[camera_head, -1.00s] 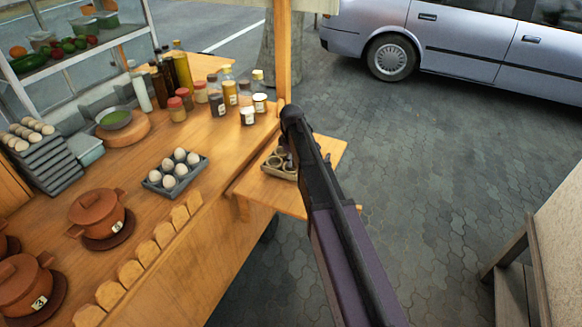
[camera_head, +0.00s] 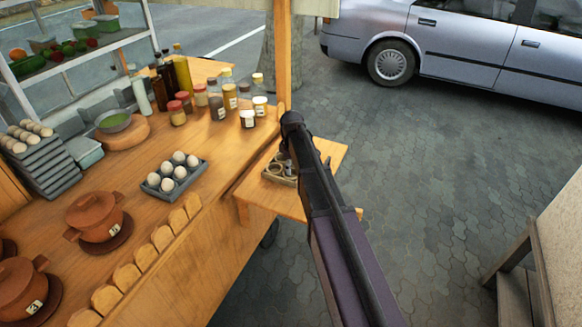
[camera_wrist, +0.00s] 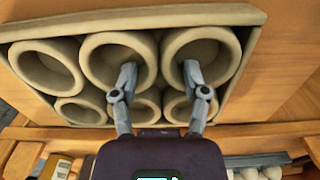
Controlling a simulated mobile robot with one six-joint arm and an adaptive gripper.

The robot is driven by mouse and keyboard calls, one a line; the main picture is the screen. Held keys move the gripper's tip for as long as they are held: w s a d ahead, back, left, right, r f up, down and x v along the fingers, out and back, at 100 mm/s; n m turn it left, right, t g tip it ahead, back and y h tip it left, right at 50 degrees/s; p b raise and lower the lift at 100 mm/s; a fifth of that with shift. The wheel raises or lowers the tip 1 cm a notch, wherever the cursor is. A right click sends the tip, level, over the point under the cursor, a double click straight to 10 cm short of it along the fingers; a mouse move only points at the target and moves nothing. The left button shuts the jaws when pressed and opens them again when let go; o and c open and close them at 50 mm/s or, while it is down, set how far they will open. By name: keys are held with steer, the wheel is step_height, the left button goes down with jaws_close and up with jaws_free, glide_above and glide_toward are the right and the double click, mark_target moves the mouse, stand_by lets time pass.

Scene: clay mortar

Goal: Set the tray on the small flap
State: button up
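A shallow tray of pale round cups (camera_head: 270,178) lies on the small wooden flap (camera_head: 324,160) at the counter's end, close to the counter side. My arm covers part of it in the head view. In the wrist view, the tray's rim (camera_wrist: 225,15) runs along the top and several hollow cups (camera_wrist: 42,66) fill the tray. My gripper (camera_wrist: 160,74) is above the tray with its two fingers apart. The fingertips appear over or inside two neighbouring cups. I cannot tell whether they touch the cup walls.
The counter (camera_head: 130,165) holds a grey tray of eggs (camera_head: 174,176), lidded clay pots (camera_head: 97,217), jars and bottles (camera_head: 217,104). A wooden post (camera_head: 284,50) stands beside the flap. The pavement (camera_head: 440,160) to the right is clear as far as the car (camera_head: 460,45).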

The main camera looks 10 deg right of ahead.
steer(key=shift+r, duration=0.15)
step_height(320, 180, up, 12)
steer(key=p, duration=1.2)
stand_by(0.9)
steer(key=s+m, duration=1)
steer(key=s, duration=1.5)
steer(key=shift+s+m, duration=0.2)
steer(key=shift+m, duration=0.2)
